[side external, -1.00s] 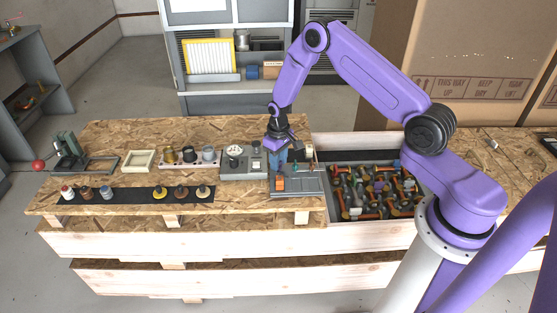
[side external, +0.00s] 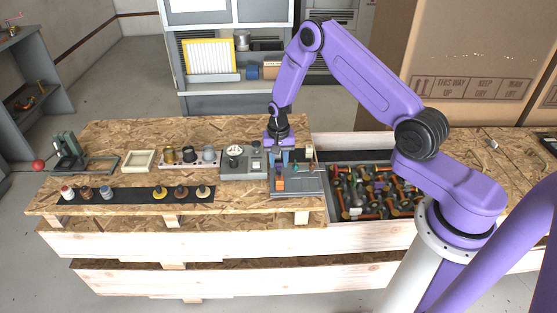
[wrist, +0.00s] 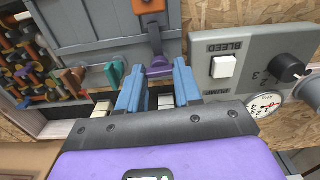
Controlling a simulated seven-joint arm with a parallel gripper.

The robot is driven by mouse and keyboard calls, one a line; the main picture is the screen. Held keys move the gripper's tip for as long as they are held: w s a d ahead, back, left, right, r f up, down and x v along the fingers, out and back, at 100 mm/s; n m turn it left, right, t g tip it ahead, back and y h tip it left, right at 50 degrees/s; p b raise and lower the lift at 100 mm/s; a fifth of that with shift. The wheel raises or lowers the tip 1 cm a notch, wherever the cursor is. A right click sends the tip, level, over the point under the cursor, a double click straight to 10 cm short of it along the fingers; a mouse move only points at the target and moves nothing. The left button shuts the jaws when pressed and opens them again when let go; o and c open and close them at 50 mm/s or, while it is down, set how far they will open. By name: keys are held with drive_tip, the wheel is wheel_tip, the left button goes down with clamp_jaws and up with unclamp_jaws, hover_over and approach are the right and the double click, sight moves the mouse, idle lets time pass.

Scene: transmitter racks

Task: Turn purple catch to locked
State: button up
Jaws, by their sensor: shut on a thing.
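The purple catch (wrist: 159,68) sits at the edge of a grey panel (wrist: 85,32) in the wrist view. In the side view my gripper (side external: 281,164) points down over the panel, just behind the orange block (side external: 280,184). There the fingers and wrist hide the catch. I cannot read any locked mark.
A grey box with a white switch (wrist: 223,66), a black knob (wrist: 287,68) and a dial (wrist: 265,105) stands close beside the gripper. A teal catch (wrist: 115,72) is on the other side. A bin of mixed parts (side external: 372,192) adjoins the panel.

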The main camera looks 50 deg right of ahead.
drive_tip(key=shift+m, duration=0.4)
drive_tip(key=o, duration=1)
drive_tip(key=shift+o, duration=0.2)
wheel_tip(320, 180, up, 18)
drive_tip(key=shift+f, duration=0.25)
